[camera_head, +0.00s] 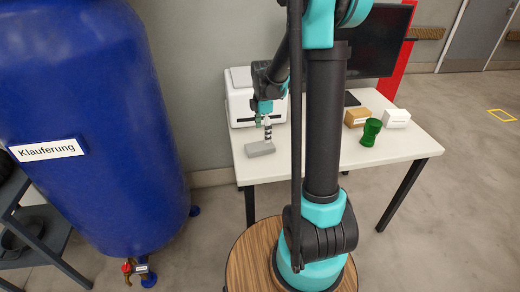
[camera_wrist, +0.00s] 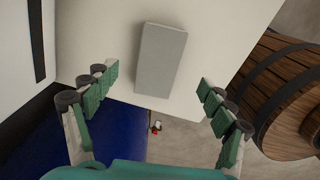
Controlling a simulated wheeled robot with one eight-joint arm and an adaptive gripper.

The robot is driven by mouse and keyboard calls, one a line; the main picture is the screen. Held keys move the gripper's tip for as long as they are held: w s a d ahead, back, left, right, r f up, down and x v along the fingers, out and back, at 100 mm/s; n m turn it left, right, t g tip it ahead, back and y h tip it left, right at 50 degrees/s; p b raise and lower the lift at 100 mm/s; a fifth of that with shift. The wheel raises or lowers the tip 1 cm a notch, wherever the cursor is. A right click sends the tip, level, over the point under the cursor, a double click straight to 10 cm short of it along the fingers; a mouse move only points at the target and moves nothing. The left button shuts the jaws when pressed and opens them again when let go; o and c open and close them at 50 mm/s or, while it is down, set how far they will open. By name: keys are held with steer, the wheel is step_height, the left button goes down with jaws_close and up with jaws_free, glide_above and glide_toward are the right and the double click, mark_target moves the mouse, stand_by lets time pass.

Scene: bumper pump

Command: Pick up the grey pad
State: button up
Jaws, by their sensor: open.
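The grey pad (camera_head: 260,149) is a flat grey block lying on the white table (camera_head: 400,152), near its left front edge. In the wrist view the pad (camera_wrist: 161,61) shows whole, upper middle, tilted slightly. My gripper (camera_head: 266,124) is above the pad in the head view. In the wrist view my gripper (camera_wrist: 157,80) is open, with its green-padded fingers wide apart to the left and right of the pad. Nothing is between the fingers that I can see touching them.
A white machine (camera_head: 240,98) stands behind the pad. A green object (camera_head: 370,132), a brown box (camera_head: 357,117), a white box (camera_head: 396,117) and a monitor (camera_head: 378,45) are on the table's right. A blue tank (camera_head: 95,110) stands left of the table.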

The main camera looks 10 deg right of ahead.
mark_target(263, 145)
steer(key=shift+f, duration=3.55)
steer(key=shift+c, duration=0.6)
steer(key=c, duration=0.9)
